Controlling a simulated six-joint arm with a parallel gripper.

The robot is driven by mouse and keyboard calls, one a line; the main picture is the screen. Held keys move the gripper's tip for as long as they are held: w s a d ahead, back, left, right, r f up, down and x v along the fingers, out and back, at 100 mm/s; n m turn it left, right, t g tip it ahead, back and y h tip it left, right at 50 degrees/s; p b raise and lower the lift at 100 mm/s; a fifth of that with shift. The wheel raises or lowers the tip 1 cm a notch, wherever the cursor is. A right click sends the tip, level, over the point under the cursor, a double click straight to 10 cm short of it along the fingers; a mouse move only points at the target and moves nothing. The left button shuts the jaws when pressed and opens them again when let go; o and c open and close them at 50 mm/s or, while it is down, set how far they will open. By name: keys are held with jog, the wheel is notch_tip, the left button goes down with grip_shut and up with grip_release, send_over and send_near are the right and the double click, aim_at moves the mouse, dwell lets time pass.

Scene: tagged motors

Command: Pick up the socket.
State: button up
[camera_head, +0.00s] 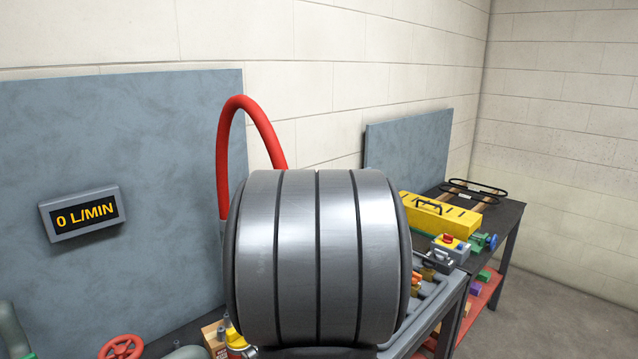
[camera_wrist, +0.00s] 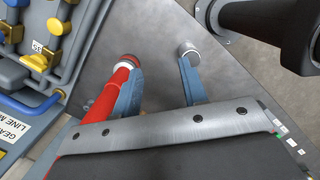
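In the wrist view, a small silver cylinder (camera_wrist: 188,48), which looks like the socket, shows just beyond the tip of the right finger. I cannot tell whether the finger touches it. My gripper (camera_wrist: 158,72) has its two blue fingers well apart, with grey surface showing between them. A red hose (camera_wrist: 104,98) with a pale collar and a red end runs along the left finger, overlapped partly by it. The socket and my gripper cannot be made out in the head view.
Grey equipment with yellow valve handles (camera_wrist: 57,24) and a blue tube (camera_wrist: 28,104) lies left in the wrist view. A dark cylindrical part (camera_wrist: 255,18) is at upper right. The head view shows a flow display (camera_head: 82,213), red hose loop (camera_head: 233,108) and yellow case (camera_head: 440,220).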

jog(key=shift+o, duration=0.2)
jog(key=m+y, duration=0.1)
jog(key=y, duration=0.4)
send_over(176, 342)
jog(key=d, duration=0.2)
notch_tip(176, 342, down, 14)
jog(key=shift+a, duration=0.1)
jog(key=shift+x, duration=3.2)
jog(key=shift+r, duration=0.1)
grip_shut()
